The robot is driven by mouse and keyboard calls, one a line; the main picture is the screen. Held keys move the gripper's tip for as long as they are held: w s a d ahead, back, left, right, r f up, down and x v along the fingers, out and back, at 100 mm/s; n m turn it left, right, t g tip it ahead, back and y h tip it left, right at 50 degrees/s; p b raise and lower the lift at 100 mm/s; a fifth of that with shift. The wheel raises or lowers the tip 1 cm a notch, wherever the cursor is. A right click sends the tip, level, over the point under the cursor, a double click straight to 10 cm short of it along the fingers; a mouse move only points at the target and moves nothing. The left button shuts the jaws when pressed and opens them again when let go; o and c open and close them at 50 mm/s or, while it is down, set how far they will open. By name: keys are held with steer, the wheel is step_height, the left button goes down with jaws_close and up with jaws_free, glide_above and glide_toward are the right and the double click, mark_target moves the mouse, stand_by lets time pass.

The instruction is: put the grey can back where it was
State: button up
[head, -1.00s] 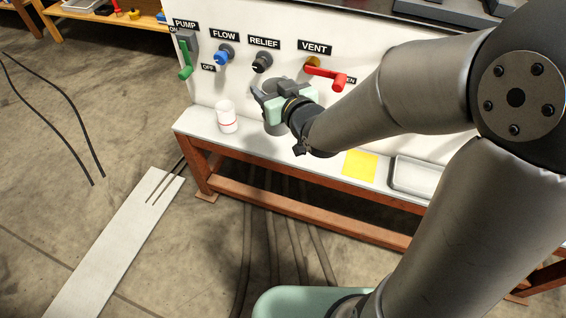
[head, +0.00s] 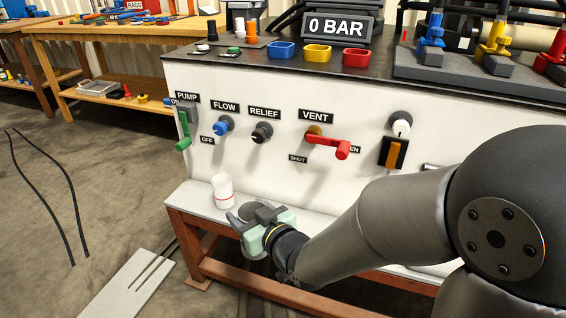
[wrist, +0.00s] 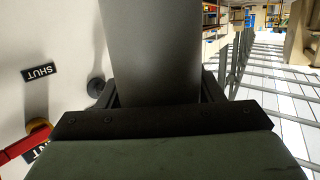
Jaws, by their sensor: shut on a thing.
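The grey can (head: 251,210) is between the jaws of my gripper (head: 248,215), which is shut on it. In the head view its dark round top shows, and the fingers and gripper body cover much of its side. The can stands about upright, at the front of the white shelf below the panel. I cannot tell whether its base touches the shelf. In the wrist view the can (wrist: 152,50) fills the upper middle as a plain grey wall beyond the gripper.
The upright panel behind carries a green lever (head: 183,131), a blue knob (head: 221,127), a black knob (head: 262,132) and a red handle (head: 328,140). A gauge (head: 336,27) reads 0 BAR.

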steer(key=shift+w+d+r+p, duration=0.2)
steer(key=shift+r+p, duration=0.25)
steer(key=shift+p, duration=0.45)
steer(key=w+d+f, duration=0.1)
steer(key=w+d, duration=0.2)
steer(key=w, duration=0.5)
steer(key=w+d, duration=0.2)
steer(key=w, duration=0.6)
step_height(320, 180, down, 7)
steer(key=b, duration=0.2)
steer(key=shift+w+d, duration=0.2)
steer(key=shift+w, duration=0.05)
steer(key=shift+f+b, duration=0.15)
steer(key=shift+b, duration=0.15)
steer(key=shift+f, duration=0.15)
steer(key=o, duration=1)
